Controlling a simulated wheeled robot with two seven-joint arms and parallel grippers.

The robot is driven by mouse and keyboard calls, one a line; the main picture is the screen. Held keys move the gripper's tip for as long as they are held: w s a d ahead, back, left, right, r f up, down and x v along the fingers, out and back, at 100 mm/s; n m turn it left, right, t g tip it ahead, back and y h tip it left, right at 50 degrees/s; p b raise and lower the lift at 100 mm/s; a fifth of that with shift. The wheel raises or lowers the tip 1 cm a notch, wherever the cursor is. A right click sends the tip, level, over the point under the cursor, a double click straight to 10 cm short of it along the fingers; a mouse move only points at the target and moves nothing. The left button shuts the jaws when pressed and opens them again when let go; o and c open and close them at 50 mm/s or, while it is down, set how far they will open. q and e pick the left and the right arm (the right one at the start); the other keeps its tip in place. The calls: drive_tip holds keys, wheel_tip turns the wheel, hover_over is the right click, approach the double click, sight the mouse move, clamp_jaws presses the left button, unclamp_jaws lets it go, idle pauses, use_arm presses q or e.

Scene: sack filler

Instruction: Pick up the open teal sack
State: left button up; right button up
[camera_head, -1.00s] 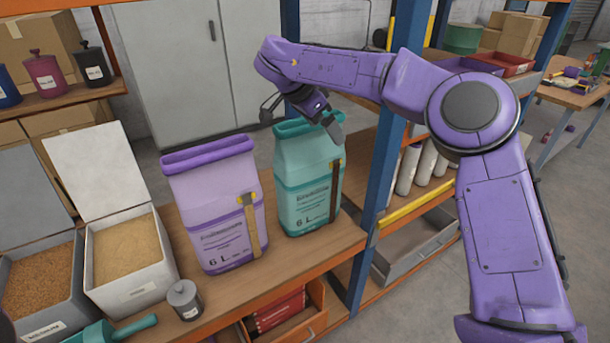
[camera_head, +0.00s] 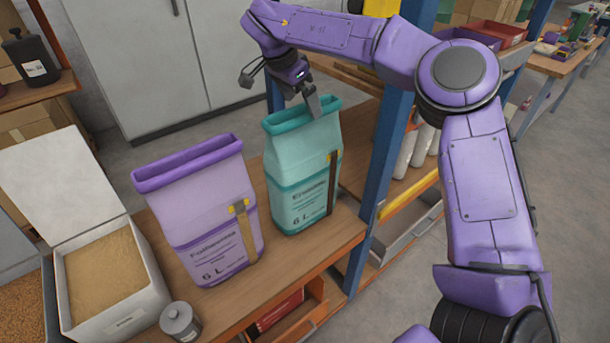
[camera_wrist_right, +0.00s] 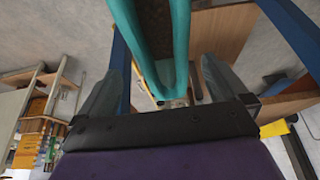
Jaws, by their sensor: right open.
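The open teal sack (camera_head: 302,180) stands upright on the wooden bench, with its rolled top rim facing up. My right gripper (camera_head: 305,105) is at the sack's top rim, coming from above and behind. In the right wrist view the gripper (camera_wrist_right: 155,90) is open, with its two grey fingers on either side of the sack's teal rim (camera_wrist_right: 150,40). Whether a finger touches the rim cannot be told. My left gripper is not in view.
A purple sack (camera_head: 203,215) stands just left of the teal one. A bin of grain (camera_head: 110,280) and a grey lidded canister (camera_head: 180,322) are farther left. A blue post (camera_head: 378,190) rises close to the teal sack's right side.

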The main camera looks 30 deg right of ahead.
sight(304, 115)
drive_tip(key=x, duration=0.4)
drive_tip(key=shift+w+a+f+p, duration=0.1)
drive_tip(key=shift+w+f+p, duration=0.15)
drive_tip(key=shift+w+p, duration=0.1)
drive_tip(key=shift+s+d+f, duration=0.1)
drive_tip(key=shift+s+d, duration=0.1)
drive_tip(key=shift+w+a, duration=0.1)
drive_tip(key=shift+a, duration=0.05)
drive_tip(key=shift+f+p, duration=0.25)
drive_tip(key=shift+p, duration=0.05)
clamp_jaws()
